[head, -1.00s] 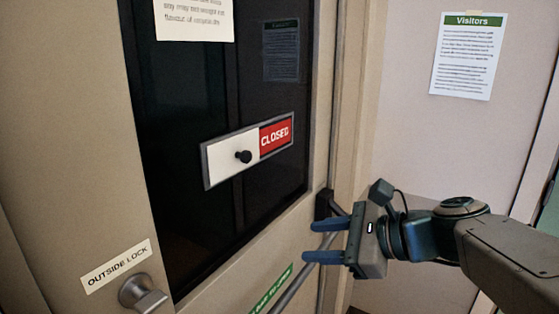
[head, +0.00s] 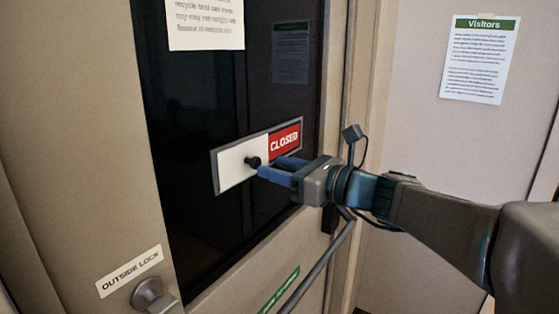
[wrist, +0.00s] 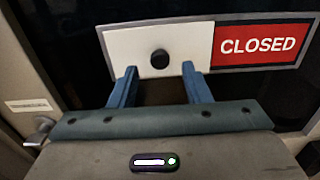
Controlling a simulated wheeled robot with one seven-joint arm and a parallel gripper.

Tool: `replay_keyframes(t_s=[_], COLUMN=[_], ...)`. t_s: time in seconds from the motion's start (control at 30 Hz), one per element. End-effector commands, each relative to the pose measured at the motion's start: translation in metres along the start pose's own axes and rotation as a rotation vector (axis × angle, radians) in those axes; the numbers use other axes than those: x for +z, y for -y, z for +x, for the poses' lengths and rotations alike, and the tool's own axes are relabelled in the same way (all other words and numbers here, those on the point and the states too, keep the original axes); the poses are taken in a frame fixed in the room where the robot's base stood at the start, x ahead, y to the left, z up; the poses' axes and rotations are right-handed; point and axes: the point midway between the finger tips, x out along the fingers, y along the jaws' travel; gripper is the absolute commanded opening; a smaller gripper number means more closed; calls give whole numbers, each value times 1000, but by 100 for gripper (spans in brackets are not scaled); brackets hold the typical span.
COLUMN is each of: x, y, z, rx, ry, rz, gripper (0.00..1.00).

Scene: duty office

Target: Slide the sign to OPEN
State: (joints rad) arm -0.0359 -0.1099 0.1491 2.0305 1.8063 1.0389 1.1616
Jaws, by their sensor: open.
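The sliding sign (head: 237,168) is on the dark glass of the door, with a grey frame. A white cover plate fills its left part, and a red panel reading CLOSED (head: 285,142) shows at its right. A black knob (head: 253,162) sticks out of the white plate; it also shows in the wrist view (wrist: 160,59). My gripper (head: 269,168) is open, its blue fingers pointing at the sign. In the wrist view my gripper (wrist: 158,76) has its fingertips on either side of the knob, slightly below it. I cannot tell whether they touch the plate.
A door knob (head: 152,295) sits below an OUTSIDE LOCK label (head: 130,271) at lower left. A push bar (head: 305,275) with a green label runs below the glass. A Visitors notice (head: 479,60) hangs on the right wall.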

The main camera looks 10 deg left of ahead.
Motion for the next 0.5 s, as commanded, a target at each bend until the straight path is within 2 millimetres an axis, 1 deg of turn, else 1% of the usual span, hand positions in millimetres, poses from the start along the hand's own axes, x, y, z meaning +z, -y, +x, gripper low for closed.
replay_keyframes(t_s=[0.03,0.2,0.33,0.5], x=[1,0,0,0], y=[-1,0,0,0], z=[10,29,35,36], rx=[3,1,1,0], ry=[-1,-1,-1,0], rz=[1,0,-2,-2], gripper=[44,44,44,44])
